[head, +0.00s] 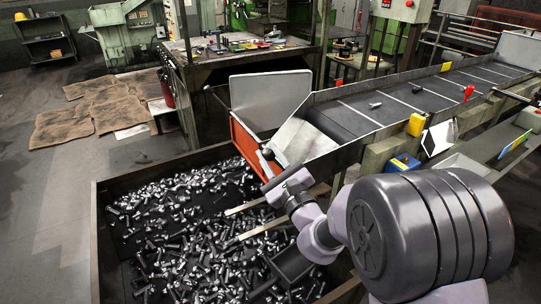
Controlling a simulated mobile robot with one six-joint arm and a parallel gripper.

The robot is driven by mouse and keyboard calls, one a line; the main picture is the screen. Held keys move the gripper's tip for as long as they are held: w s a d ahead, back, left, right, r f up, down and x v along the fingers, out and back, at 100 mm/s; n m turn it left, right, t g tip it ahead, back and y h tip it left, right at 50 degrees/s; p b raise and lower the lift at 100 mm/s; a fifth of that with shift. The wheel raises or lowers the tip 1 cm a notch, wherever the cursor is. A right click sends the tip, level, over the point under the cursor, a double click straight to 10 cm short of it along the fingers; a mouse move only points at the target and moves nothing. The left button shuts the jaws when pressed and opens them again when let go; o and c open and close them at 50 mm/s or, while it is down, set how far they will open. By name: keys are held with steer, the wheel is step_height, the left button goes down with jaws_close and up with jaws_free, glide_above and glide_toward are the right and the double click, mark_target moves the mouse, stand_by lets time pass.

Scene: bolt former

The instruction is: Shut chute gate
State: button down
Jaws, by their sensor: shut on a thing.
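The chute (375,112) is a dark sloping belt channel with light cross-bars, running from the upper right down to its mouth above the bolt bin. At the mouth there is a bare pale metal plate (300,140), an upright grey panel (270,98) and an orange-red panel (243,142). Which of these is the gate is not clear. A dark round handle knob (268,154) shows at the mouth's lower end. My gripper (268,166) is at this knob, shut on the handle; its fingers are small and partly hidden by my wrist.
The bin (97,235) below holds many loose bolts, with pale bars and a dark box (293,264) inside. A cluttered workbench (205,55) stands behind; yellow and blue boxes (403,163) sit beside the chute.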

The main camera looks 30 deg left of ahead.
steer(key=shift+s+f, duration=0.1)
steer(key=shift+f, duration=0.15)
steer(key=c, duration=1.2)
jaws_free()
steer(key=shift+r, duration=0.1)
steer(key=v, duration=1.7)
steer(key=shift+s+d, duration=0.1)
steer(key=shift+s, duration=0.05)
